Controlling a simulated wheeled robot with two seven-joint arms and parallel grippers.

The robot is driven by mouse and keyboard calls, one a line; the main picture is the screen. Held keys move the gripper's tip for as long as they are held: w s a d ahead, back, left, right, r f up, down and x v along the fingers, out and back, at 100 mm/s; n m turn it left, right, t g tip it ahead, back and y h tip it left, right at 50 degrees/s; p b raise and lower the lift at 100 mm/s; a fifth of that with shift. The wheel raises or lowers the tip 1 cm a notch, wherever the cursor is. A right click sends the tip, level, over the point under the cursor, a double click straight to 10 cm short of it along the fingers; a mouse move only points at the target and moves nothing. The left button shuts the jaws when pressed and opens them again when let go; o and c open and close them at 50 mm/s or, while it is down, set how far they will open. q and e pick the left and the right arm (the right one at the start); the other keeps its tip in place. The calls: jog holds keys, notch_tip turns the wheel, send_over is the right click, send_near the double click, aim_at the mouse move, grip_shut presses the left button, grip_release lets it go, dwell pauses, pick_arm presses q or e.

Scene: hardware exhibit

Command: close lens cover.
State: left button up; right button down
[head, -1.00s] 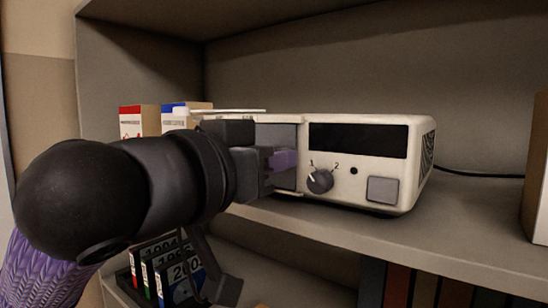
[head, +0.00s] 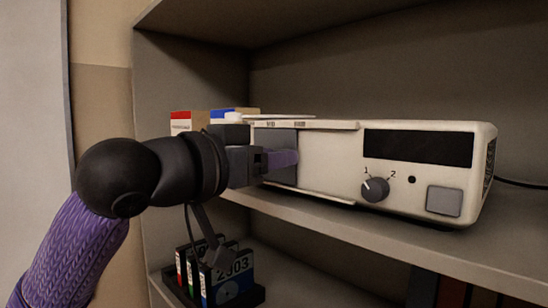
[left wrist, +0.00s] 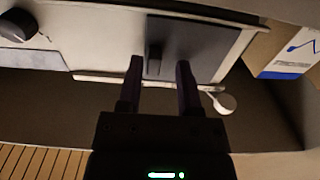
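The lens cover (head: 276,140) is a dark grey flat panel at the left end of the white projector's (head: 325,172) front, between rails. It also shows in the left wrist view (left wrist: 197,48), with a short dark upright handle (left wrist: 154,62). My left gripper (head: 280,158) is at the cover. In the left wrist view its two fingers (left wrist: 160,66) are apart, on either side of the handle, with visible gaps. The left-hand finger there is closer to the handle; contact cannot be told. A bare white panel shows right of the cover. No lens is visible. My right gripper is not in view.
The projector's knob (head: 375,189) and grey button (head: 444,201) sit at the right of its front. Boxes (head: 190,121) stand behind its left end, by a small white rounded part (left wrist: 222,102).

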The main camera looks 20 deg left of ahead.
pick_arm(q)
jog(key=shift+d, duration=0.1)
jog(key=b+v, duration=0.3)
jog(key=v, duration=0.7)
